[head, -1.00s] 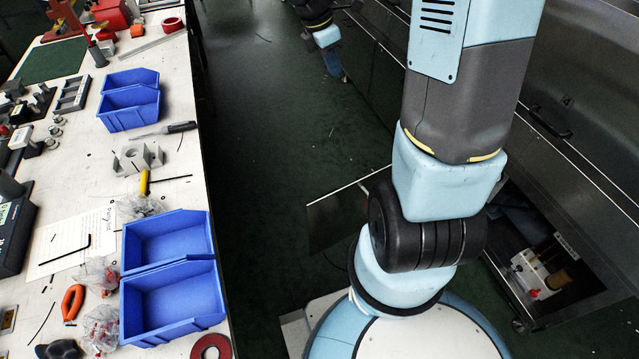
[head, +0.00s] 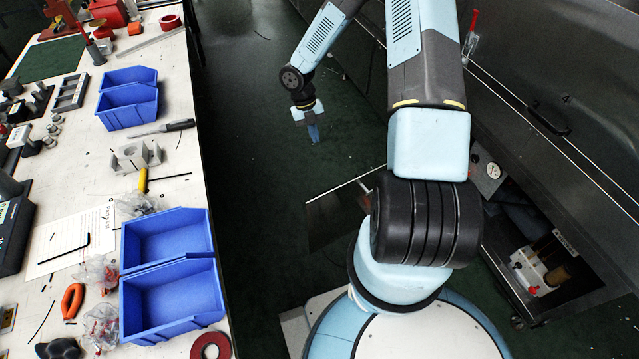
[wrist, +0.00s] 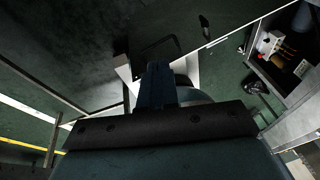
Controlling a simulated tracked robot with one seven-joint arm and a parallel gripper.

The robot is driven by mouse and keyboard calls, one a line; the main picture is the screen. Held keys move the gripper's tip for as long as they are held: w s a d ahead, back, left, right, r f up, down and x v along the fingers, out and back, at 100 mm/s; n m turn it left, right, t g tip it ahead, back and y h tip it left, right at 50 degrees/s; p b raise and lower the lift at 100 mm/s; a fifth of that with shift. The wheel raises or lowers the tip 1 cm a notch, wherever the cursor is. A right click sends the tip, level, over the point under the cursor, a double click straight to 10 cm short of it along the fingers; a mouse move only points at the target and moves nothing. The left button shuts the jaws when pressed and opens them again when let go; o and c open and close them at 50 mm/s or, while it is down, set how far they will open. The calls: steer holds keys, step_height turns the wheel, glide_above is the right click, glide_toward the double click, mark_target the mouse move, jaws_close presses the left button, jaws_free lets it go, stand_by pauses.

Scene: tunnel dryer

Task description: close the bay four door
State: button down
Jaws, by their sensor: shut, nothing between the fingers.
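The open door (head: 338,212) is a dark panel with a bright top edge. It stands out into the aisle from an open bay low in the cabinet row on the right; my arm hides its inner end. The open bay (head: 508,292) holds a white fitting with a brassy cylinder (head: 540,270); this bay also shows at upper right in the wrist view. My gripper (head: 313,134) points down over the aisle floor, beyond the door and apart from it. Its shut blue fingers (wrist: 156,84) hold nothing.
A long bench (head: 90,185) with blue bins (head: 172,305) and tools runs along the left. Closed dark cabinet fronts with a black handle (head: 549,118) line the right. A red-handled clamp (head: 471,38) stands on the cabinet. The green aisle floor (head: 255,150) is clear.

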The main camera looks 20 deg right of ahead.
steer(key=s+f+n+y, duration=0.1)
steer(key=s+f+n, duration=0.2)
steer(key=f, duration=1.4)
steer(key=shift+s+a+f, duration=0.2)
steer(key=shift+s+a, duration=0.2)
steer(key=shift+s, duration=1.65)
steer(key=shift+s, duration=0.1)
